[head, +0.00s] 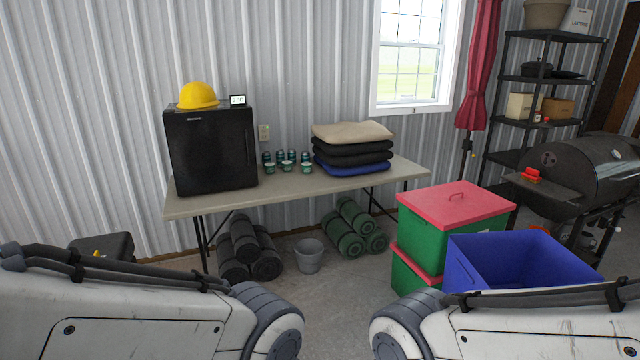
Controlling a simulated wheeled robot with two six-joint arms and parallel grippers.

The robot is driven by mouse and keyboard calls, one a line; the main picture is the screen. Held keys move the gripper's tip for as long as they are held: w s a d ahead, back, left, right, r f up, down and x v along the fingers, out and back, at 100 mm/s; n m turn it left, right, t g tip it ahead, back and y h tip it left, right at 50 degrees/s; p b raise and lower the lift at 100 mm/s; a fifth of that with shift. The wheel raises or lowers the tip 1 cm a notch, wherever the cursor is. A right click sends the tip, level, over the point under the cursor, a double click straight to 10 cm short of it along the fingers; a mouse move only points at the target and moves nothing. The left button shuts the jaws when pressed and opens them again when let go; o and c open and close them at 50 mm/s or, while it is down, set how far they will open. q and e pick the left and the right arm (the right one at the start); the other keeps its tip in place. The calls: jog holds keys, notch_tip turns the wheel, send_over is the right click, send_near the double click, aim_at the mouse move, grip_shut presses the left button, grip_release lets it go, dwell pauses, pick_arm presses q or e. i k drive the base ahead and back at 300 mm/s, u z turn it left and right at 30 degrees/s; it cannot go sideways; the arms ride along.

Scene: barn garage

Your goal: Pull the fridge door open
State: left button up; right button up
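The black mini fridge (212,150) stands at the left end of a folding table (300,184) against the metal wall. Its door faces me and looks shut. A yellow hard hat (197,95) and a small digital display (238,100) sit on top of it. Links of both my arms show at the bottom left and bottom right of the head view, well short of the table. Neither of my grippers is in the picture.
Small cans (286,160) and folded cushions (352,150) share the table. Rolled mats (246,250) and a grey bucket (309,256) are under it. Green-and-red bins (450,215), a blue bin (515,258) and a grill (585,165) stand at right. A dark case (103,246) sits at left.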

aim_at(211, 150)
jog(key=u, duration=0.1)
jog(key=i, duration=2.15)
jog(key=u, duration=0.45)
jog(key=i, duration=1.6)
jog(key=u, duration=0.25)
